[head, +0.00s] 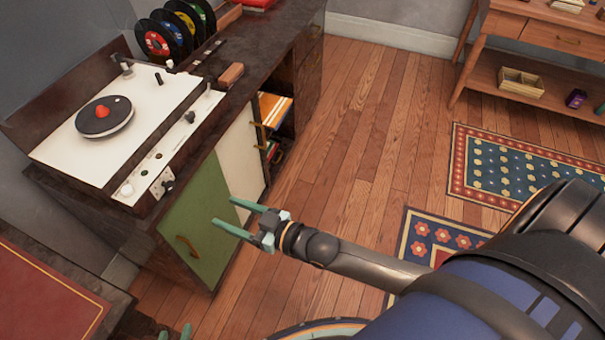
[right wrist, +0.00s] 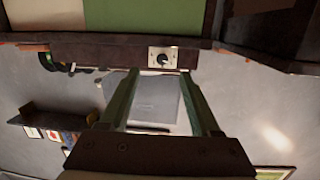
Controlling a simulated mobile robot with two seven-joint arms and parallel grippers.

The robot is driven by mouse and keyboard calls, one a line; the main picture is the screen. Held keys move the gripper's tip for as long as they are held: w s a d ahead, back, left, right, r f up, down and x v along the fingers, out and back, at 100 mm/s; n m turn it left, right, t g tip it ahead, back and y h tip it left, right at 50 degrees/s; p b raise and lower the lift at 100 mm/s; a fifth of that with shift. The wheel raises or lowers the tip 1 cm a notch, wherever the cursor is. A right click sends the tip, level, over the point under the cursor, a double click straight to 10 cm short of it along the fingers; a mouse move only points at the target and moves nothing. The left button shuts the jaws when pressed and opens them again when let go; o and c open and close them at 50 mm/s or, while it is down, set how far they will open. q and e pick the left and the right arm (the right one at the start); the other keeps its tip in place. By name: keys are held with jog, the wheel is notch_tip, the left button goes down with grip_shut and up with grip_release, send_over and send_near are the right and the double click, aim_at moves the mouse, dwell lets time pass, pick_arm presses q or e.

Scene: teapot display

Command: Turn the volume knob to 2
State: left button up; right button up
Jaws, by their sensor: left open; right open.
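The volume knob seems to be the dark knob on a small pale plate (head: 164,184) at the front corner of the record player cabinet. In the right wrist view a black knob (right wrist: 162,59) on a pale plate shows just beyond my fingertips, roughly centred between them. Its pointer and numbers are too small to read. My right gripper (head: 223,211) is open and empty, in front of the green cabinet door, right of the knob and apart from it; its green fingers also show in the right wrist view (right wrist: 160,76). My left gripper (head: 175,333) is open at the bottom edge, mostly cut off.
The turntable (head: 104,117) sits on the cabinet's white top, with other small knobs (head: 190,117) along a strip. A green door (head: 208,212) is below. A red-topped desk (head: 40,300) stands at lower left.

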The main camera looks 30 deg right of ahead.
jog(key=s+d+f+m+g+h+p, duration=0.1)
jog(key=s+d+g+h+p, duration=0.1)
jog(key=s, duration=0.5)
jog(key=s+d+f+m+g+h+p, duration=0.1)
jog(key=s+d+m+g+h+p, duration=0.1)
jog(key=s+d+h+p, duration=0.2)
jog(key=shift+s+d+f+m+g+p, duration=0.35)
jog(key=shift+s+d+p, duration=0.85)
jog(key=shift+s, duration=0.65)
jog(key=shift+a, duration=0.15)
